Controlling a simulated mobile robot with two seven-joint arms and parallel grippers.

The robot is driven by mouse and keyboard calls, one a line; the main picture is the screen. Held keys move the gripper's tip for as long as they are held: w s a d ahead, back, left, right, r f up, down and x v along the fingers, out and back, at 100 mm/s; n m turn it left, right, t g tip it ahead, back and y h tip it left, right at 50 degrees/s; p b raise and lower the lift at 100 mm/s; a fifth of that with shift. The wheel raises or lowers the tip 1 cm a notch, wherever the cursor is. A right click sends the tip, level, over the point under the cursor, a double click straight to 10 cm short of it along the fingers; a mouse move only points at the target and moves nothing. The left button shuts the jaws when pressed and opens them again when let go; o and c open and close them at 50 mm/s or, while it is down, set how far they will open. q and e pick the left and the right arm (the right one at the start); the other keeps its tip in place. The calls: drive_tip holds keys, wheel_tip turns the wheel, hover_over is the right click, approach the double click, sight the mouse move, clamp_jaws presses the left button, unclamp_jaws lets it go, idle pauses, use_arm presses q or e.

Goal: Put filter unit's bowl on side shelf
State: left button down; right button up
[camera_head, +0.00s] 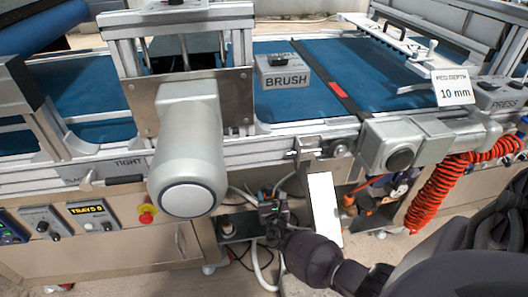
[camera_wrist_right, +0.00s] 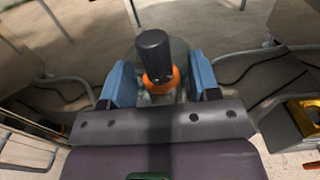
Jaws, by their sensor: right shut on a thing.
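My right gripper (camera_head: 270,212) reaches in from the lower right, below the machine's front rail. In the right wrist view its two blue fingers (camera_wrist_right: 160,88) are shut on a clear, greyish bowl (camera_wrist_right: 181,52). A black cylinder with an orange ring (camera_wrist_right: 155,55) shows in front of the bowl, between the fingers. In the head view the bowl is too small and hidden to make out. I cannot tell for sure which surface is the side shelf. My left gripper is not in view.
A pale upright plate (camera_head: 324,208) stands close right of my right gripper. Cables and a white hose (camera_head: 258,262) hang around it. A large grey motor housing (camera_head: 188,150) juts out at left, and an orange coiled hose (camera_head: 432,190) hangs at right.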

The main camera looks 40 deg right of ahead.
wheel_tip(320, 180, down, 11)
drive_tip(key=b, duration=0.5)
drive_tip(key=shift+s+f, duration=0.1)
drive_tip(key=shift+f, duration=0.05)
drive_tip(key=shift+f+b, duration=0.35)
drive_tip(key=shift+f, duration=0.1)
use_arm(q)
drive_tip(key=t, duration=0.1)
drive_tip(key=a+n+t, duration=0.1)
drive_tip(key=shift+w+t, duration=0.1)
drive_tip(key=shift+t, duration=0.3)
use_arm(e)
drive_tip(key=shift+w+r, duration=0.2)
drive_tip(key=shift+f, duration=0.1)
drive_tip(key=o, duration=1)
drive_tip(key=shift+f, duration=0.1)
drive_tip(key=shift+c, duration=0.2)
